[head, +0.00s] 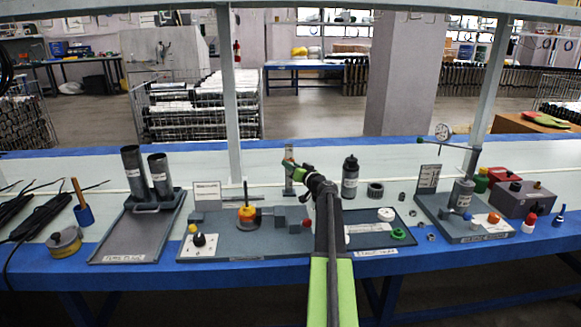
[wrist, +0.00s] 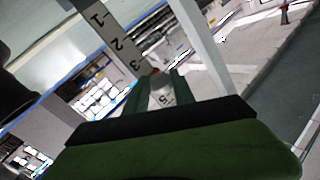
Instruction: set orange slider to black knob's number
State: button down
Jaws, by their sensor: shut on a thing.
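An upright pale scale (head: 289,180) stands behind the bench's middle plate. In the wrist view the scale (wrist: 117,42) shows 1, 2 and 3, and a 5 between my fingers. A small orange part, apparently the orange slider (wrist: 153,72), shows between the 3 and the 5; most of it is hidden. My gripper (head: 288,162) is at the scale's upper part. In the wrist view my gripper (wrist: 158,88) has its two dark green fingers around the scale, shut on the slider. The black knob (head: 199,240) sits on a white dial plate; its number is too small to read.
A yellow-orange part with a rod (head: 247,213) and grey blocks stand left of my arm. A grey tray with two tubes (head: 132,171) is farther left.

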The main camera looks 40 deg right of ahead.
jog(key=shift+w+a, duration=0.15)
jog(key=shift+a, duration=0.1)
notch_tip(320, 180, down, 4)
jog(key=b, duration=0.4)
jog(key=c, duration=1.1)
grip_release()
jog(key=shift+c, duration=0.2)
jog(key=v, duration=1.7)
jog(key=shift+s, duration=0.25)
